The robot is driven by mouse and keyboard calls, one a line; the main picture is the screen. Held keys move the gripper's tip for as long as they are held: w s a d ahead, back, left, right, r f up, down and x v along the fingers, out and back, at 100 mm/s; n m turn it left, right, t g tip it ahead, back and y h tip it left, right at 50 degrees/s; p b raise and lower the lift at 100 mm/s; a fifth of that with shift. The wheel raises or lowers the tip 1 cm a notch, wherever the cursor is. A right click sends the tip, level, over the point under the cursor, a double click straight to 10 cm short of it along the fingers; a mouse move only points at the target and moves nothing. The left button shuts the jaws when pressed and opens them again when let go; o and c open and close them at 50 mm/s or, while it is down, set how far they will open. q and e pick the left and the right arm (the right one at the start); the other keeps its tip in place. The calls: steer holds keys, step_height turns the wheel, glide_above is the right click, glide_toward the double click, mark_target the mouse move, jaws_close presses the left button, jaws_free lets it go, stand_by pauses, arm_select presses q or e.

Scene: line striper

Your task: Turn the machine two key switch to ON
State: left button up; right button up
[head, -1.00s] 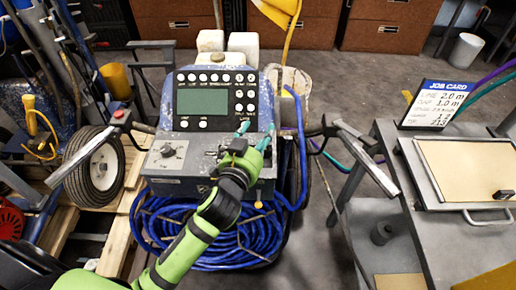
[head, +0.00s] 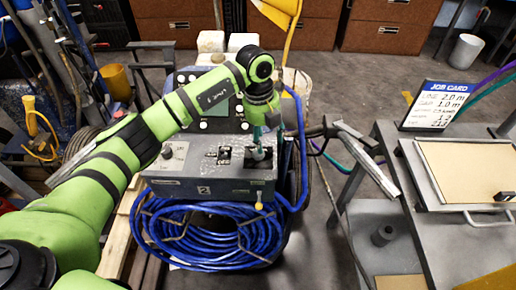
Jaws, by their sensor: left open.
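The line striper marked 2 (head: 230,187) stands in the middle with a grey control box. My left gripper (head: 267,135) is over the right part of that box, with its teal fingers pointing down and apart. A small grey knob or lever (head: 258,154) on a dark plate is just below the fingers; I cannot tell whether they touch it. My right gripper is not in view.
My left arm covers part of the display panel (head: 216,107). A blue hose coil (head: 205,235) hangs below the box. A handlebar (head: 365,155) and a grey bench with a job card (head: 436,105) stand on the right. A yellow bucket (head: 117,82) is at the left.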

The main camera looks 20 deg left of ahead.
mark_target(258, 155)
arm_select(q)
steer(key=shift+w+a+r+y, duration=0.15)
steer(key=shift+a+y, duration=0.1)
steer(key=shift+a, duration=0.3)
steer(key=shift+a+r+y, duration=0.1)
steer(key=shift+a+y, duration=0.15)
steer(key=shift+a, duration=0.25)
steer(key=shift+a+f, duration=0.2)
steer(key=shift+a, duration=0.1)
steer(key=f+p, duration=0.1)
steer(key=f, duration=0.5)
steer(key=shift+d+f, duration=0.2)
jaws_close()
